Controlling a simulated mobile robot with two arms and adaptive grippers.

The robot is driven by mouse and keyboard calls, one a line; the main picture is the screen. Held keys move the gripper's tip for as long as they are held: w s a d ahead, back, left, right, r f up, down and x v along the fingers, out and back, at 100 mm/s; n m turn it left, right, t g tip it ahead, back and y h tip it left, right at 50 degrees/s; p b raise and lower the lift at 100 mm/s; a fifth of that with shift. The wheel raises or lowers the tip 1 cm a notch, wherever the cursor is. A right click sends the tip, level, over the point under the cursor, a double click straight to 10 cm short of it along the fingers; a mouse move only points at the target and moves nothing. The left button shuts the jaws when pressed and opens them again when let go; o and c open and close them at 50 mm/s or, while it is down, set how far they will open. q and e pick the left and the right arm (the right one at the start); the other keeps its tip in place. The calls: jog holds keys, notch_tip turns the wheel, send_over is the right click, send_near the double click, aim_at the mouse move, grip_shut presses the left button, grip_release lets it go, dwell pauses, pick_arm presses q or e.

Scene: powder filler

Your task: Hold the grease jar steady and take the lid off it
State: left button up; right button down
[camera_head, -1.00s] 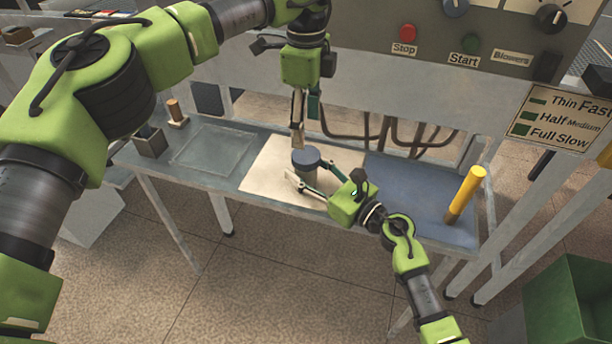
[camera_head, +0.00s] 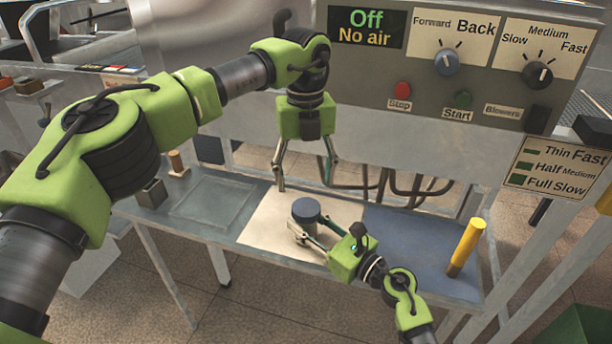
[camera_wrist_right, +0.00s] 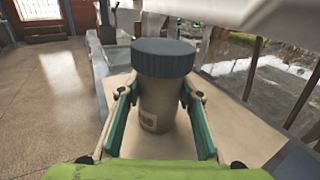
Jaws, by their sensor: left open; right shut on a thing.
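The grease jar is a beige-grey cylinder (camera_wrist_right: 157,108) with a dark blue-grey ribbed lid (camera_wrist_right: 163,58) seated on top. In the head view the lid (camera_head: 306,210) shows from above, and the jar stands upright on a cream mat (camera_head: 262,232). My right gripper (camera_head: 309,229) is shut on the jar's body from the front, one finger on each side below the lid, as the right wrist view (camera_wrist_right: 158,96) also shows. My left gripper (camera_head: 304,184) points down with its fingers spread, empty, above the lid and apart from it.

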aim_at(306, 207)
pick_arm(q)
jog(key=m, duration=0.4)
pick_arm(e)
jog(key=shift+f, duration=0.1)
pick_arm(q)
jog(key=m, duration=0.5)
jog(key=shift+m, duration=0.3)
jog(key=m, duration=0.3)
jog(key=shift+m, duration=0.4)
jog(key=m, duration=0.3)
jog(key=shift+m, duration=0.4)
jog(key=m, duration=0.3)
jog(key=shift+d+m, duration=0.1)
jog(key=shift+m, duration=0.2)
jog(key=m, duration=0.7)
jog(key=shift+m, duration=0.3)
jog(key=m, duration=0.4)
jog(key=shift+f+m, duration=0.4)
jog(key=shift+f, duration=3.6)
